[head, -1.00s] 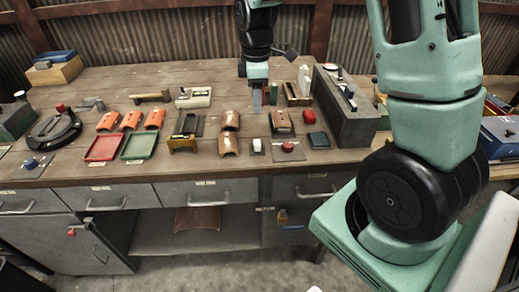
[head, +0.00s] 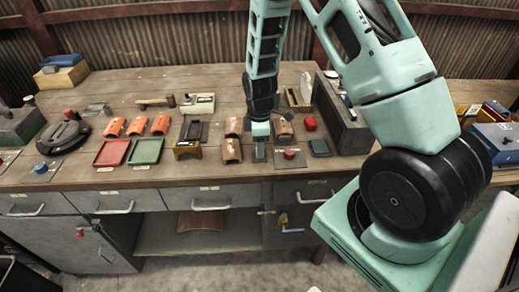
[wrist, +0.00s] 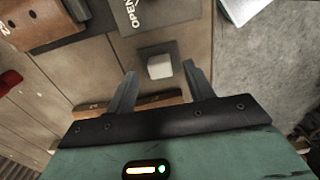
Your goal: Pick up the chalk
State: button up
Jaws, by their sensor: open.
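The chalk, a small white block (wrist: 160,66), sits on a dark square pad (wrist: 172,50) in the wrist view. My gripper (wrist: 159,72) is open, with one finger on each side of the near end of the chalk. There is a gap between each finger and the block. In the head view my gripper (head: 260,152) points down over the front part of the workbench and hides the chalk.
A brown curved piece (head: 231,150) stands close left of my gripper. A red button on a plate (head: 289,154) is close right. A grey plate marked OPEN (wrist: 150,14) lies beside the pad. A tall grey block (head: 341,120) stands behind right.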

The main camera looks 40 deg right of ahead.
jog(key=shift+f, duration=0.75)
jog(key=c, duration=1)
